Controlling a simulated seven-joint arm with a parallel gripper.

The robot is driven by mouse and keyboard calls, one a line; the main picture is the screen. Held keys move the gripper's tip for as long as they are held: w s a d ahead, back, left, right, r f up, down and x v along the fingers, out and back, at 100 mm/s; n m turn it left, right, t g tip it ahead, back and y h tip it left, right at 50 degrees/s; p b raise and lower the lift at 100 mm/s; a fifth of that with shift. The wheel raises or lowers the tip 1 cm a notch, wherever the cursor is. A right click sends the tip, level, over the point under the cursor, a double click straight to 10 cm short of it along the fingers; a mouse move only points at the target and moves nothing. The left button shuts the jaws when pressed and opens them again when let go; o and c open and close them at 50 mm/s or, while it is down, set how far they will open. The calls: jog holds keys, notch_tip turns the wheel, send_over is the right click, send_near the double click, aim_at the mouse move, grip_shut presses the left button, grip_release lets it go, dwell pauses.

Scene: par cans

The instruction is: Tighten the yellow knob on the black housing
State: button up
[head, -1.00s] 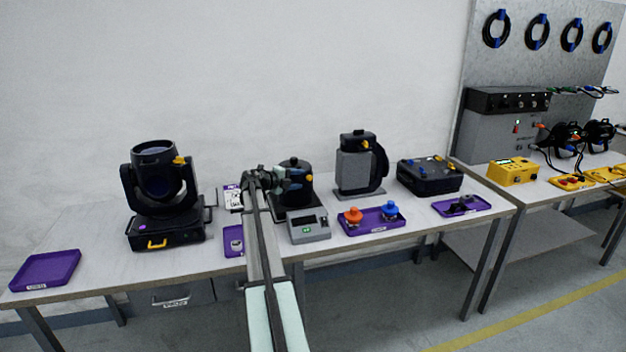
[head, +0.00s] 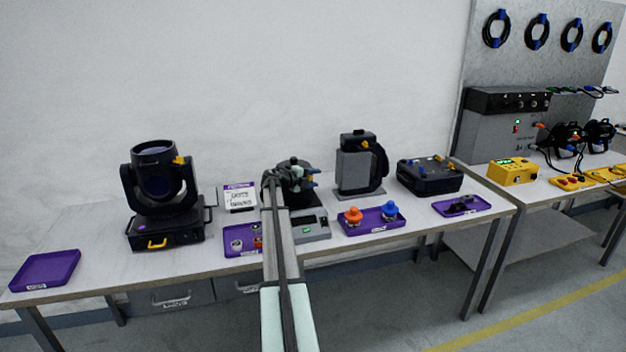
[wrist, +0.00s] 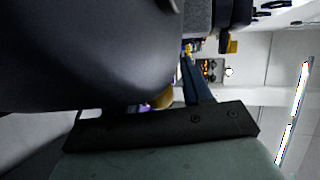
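The black housing (head: 283,168) is a round dark body on the table's middle, partly hidden behind my arm in the head view. In the wrist view a large dark curved body (wrist: 80,55) fills the upper left, close to the camera. A yellow knob (wrist: 162,99) shows just below its edge, mostly covered. One blue finger (wrist: 197,80) shows beside the yellow knob in the wrist view. I cannot tell whether it touches the knob.
Purple trays (head: 372,228) lie along the front. A black stage light (head: 160,190) stands at the left. The table's left part has bare room.

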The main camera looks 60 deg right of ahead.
grip_shut()
jog(key=shift+y, duration=0.3)
jog(key=t+y, duration=0.1)
jog(key=y, duration=0.1)
jog(key=t+y, duration=0.1)
jog(key=y, duration=0.2)
jog(key=f+t+y, duration=0.1)
jog(key=y, duration=0.2)
jog(key=shift+w+a, duration=0.25)
jog(key=t+y, duration=0.1)
jog(key=y, duration=0.1)
jog(key=t+y, duration=0.1)
jog(key=y, duration=0.2)
jog(key=shift+w+a+f, duration=0.1)
jog(key=shift+a, duration=0.3)
jog(key=shift+a+t+y, duration=0.2)
jog(key=shift+t+y, duration=0.2)
jog(key=shift+y, duration=0.65)
jog(key=shift+a+t+y, duration=0.2)
jog(key=shift+t+y, duration=0.2)
jog(key=shift+y, duration=0.65)
